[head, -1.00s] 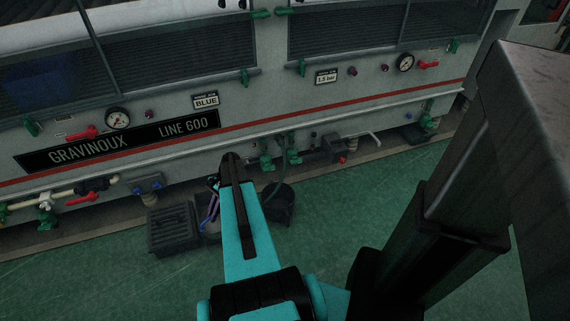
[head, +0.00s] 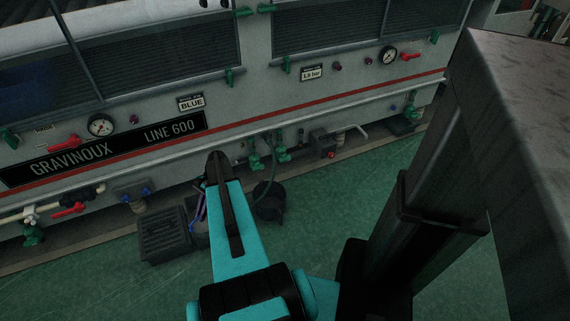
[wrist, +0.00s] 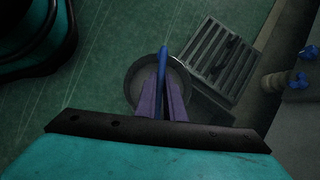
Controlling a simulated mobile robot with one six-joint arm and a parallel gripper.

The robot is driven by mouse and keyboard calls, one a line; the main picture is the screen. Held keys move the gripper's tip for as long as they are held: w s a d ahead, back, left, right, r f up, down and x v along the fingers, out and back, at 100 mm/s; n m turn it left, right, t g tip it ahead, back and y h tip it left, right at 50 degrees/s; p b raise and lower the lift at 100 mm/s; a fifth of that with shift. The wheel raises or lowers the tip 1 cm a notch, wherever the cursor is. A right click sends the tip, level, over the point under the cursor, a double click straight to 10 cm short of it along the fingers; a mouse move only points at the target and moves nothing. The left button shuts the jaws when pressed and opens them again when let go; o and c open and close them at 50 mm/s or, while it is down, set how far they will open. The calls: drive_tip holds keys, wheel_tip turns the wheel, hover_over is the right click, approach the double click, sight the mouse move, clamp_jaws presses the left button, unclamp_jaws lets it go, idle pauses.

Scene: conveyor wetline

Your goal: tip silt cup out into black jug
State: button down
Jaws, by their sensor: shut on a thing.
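My gripper (wrist: 163,88) has purple fingers shut on a narrow blue upright part, like a handle, of the round grey silt cup (wrist: 136,86) in the wrist view. The cup shows its round rim, roughly level; its contents are too dark to make out. In the head view my gripper (head: 200,205) is partly hidden behind my arm, and the cup is hard to tell there. A dark vessel that looks like the black jug (head: 269,204) stands on the green floor just right of my gripper, below the green valves.
A grey slatted box (head: 163,237) stands on the floor left of my gripper; it also shows beside the cup in the wrist view (wrist: 215,58). The machine front (head: 225,140) with pipes and valves runs behind. A hose hangs by the jug. Green floor is clear at right.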

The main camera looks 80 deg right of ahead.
drive_tip(key=s+d+r+m+t+h+p, duration=0.1)
drive_tip(key=s+d+r+m+p, duration=0.1)
drive_tip(key=s+d, duration=1.1)
drive_tip(key=s+d+r+m+t+h+p, duration=0.1)
drive_tip(key=s+d+m+p, duration=0.2)
drive_tip(key=s+d, duration=1.1)
drive_tip(key=d+p, duration=0.1)
drive_tip(key=d, duration=0.4)
drive_tip(key=shift+r+m+t, duration=0.3)
drive_tip(key=shift+r, duration=0.1)
drive_tip(key=shift+w+a+f+g+h+b, duration=1.25)
drive_tip(key=shift+g+b, duration=0.35)
drive_tip(key=shift+b, duration=1)
drive_tip(key=shift+w+a+f+g+h+b, duration=0.4)
drive_tip(key=shift+w+f+g+h+b, duration=0.3)
drive_tip(key=shift+b, duration=0.65)
drive_tip(key=shift+w+a+f+g+h+b, duration=0.5)
drive_tip(key=shift+g+b, duration=0.3)
drive_tip(key=shift+b, duration=0.55)
drive_tip(key=shift+w+a+r+g+h+b, duration=0.1)
drive_tip(key=shift+w+a+g+h+b, duration=0.25)
drive_tip(key=shift+b, duration=0.5)
drive_tip(key=shift+w+a+g+h+b, duration=0.1)
drive_tip(key=shift+w+g+h+b, duration=0.4)
drive_tip(key=shift+b, duration=0.3)
